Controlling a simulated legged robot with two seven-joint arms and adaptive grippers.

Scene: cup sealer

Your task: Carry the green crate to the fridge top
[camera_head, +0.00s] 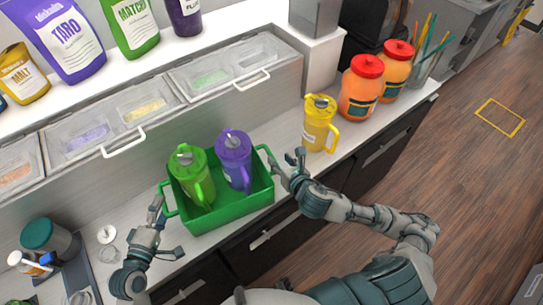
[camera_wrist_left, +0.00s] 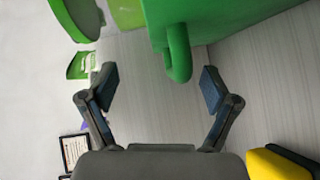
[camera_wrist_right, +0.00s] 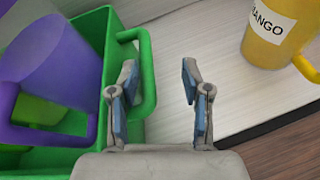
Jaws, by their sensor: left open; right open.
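The green crate (camera_head: 232,208) stands on the counter with a green pitcher (camera_head: 191,175) and a purple pitcher (camera_head: 234,158) inside. It has a loop handle at each end. My left gripper (camera_head: 167,229) is open beside the crate's left end; in the left wrist view the green handle (camera_wrist_left: 179,62) hangs ahead, between and beyond the open fingers (camera_wrist_left: 158,88). The fridge top cannot be made out.
A yellow pitcher (camera_head: 319,122) stands right of the crate, near my right gripper. Orange jars with red lids (camera_head: 361,87) stand farther right. Lidded ingredient bins (camera_head: 146,107) line the back. A teal-lidded container (camera_head: 46,238) is at the left. Wooden floor (camera_head: 470,160) lies open at right.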

